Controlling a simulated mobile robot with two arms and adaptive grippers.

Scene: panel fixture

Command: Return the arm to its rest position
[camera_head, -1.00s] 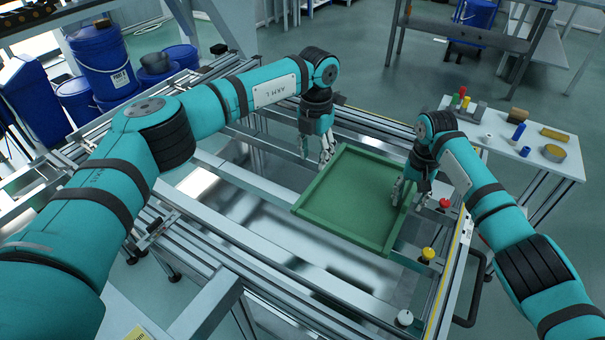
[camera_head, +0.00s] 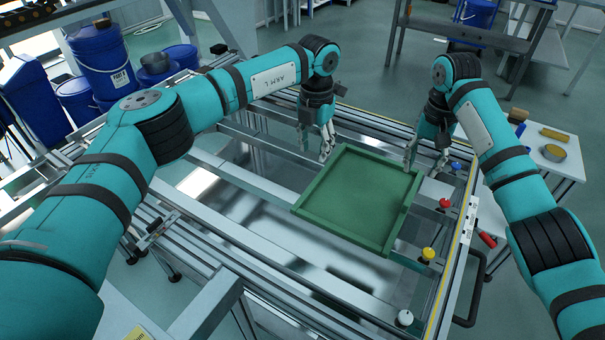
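A green square panel (camera_head: 358,198) with a raised rim lies on the metal frame in the middle. My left gripper (camera_head: 316,150) hangs fingers-down beside the panel's far left corner, with its fingers apart and nothing between them. My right gripper (camera_head: 423,168) points down near the panel's far right corner, slightly above and clear of the rim. Its fingers are spread and empty.
Red (camera_head: 445,203), yellow (camera_head: 428,254), blue (camera_head: 455,165) and white (camera_head: 405,317) knobs line the frame's right side. A small side table (camera_head: 560,170) with loose parts stands right, partly behind my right arm. Blue barrels (camera_head: 104,62) stand back left.

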